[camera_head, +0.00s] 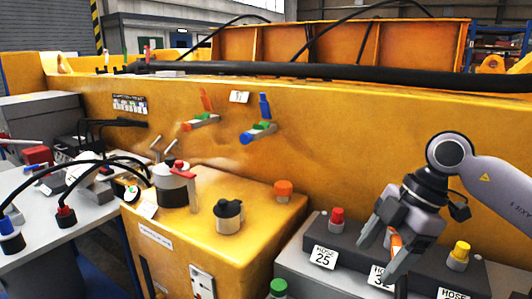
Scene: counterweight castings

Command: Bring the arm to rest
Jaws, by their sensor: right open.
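My right arm comes in from the right edge. Its grey gripper (379,257) points down over the dark hose rack (349,246) at the lower right, with its two fingers apart. An orange fitting (397,243) shows by the fingers, partly hidden. I cannot tell whether the fingers touch it or are only in front of it. A red-capped fitting (337,217) stands on the rack to the left of the gripper, and a yellow-capped fitting (459,254) stands to its right. My left gripper does not show.
A yellow block (205,257) left of the rack carries a red-and-grey canister (175,187), a black-lidded pot (228,215) and an orange cap (283,190). A grey table (40,259) with black cables stands at the left. The large yellow casting (330,150) rises behind.

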